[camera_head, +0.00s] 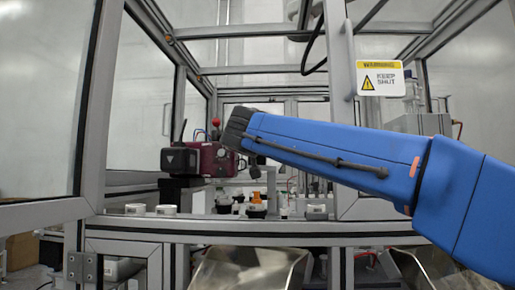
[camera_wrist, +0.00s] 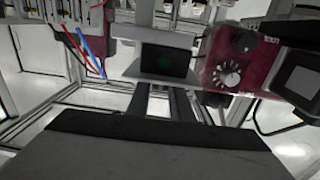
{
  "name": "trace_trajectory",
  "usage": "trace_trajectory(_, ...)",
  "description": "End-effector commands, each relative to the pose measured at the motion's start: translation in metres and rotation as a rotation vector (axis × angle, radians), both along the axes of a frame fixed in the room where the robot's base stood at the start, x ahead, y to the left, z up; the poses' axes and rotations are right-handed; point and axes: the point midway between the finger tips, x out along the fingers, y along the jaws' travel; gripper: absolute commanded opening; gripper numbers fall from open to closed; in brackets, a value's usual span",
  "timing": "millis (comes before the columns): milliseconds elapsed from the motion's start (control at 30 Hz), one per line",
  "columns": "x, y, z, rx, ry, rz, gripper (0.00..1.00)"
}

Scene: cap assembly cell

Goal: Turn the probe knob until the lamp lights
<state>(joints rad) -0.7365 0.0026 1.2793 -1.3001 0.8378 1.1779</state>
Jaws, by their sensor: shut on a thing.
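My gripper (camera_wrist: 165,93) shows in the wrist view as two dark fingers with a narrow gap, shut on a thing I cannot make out. A pale block with a black panel (camera_wrist: 178,63) bearing a dim green spot is just beyond the fingertips. To the right is a dark red box (camera_wrist: 212,48) with a white-marked dial (camera_wrist: 228,75) and a black knob (camera_wrist: 243,42), both apart from the fingers. In the head view the dark red box (camera_head: 208,160) is by the arm's end, where the fingers are hidden. I cannot tell which part is the probe knob or lamp.
In the head view, a red ball (camera_head: 216,122) stands above the dark red box. Small white-topped pots (camera_head: 166,210) and an orange-topped bottle (camera_head: 256,197) stand on the bench. Grey frame posts and a warning sign (camera_head: 380,78) are close to the blue arm. Metal bins are below.

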Motion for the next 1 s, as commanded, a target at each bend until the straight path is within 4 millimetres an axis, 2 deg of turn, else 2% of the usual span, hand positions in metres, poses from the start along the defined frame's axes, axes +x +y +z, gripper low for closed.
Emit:
trace_trajectory(600,0.0009,0.0022,-0.0012,0.0,0.001,-0.453,0.0)
trace_trajectory(1000,0.0,0.0001,0.0001,0.0,0.0,-0.591,0.0)
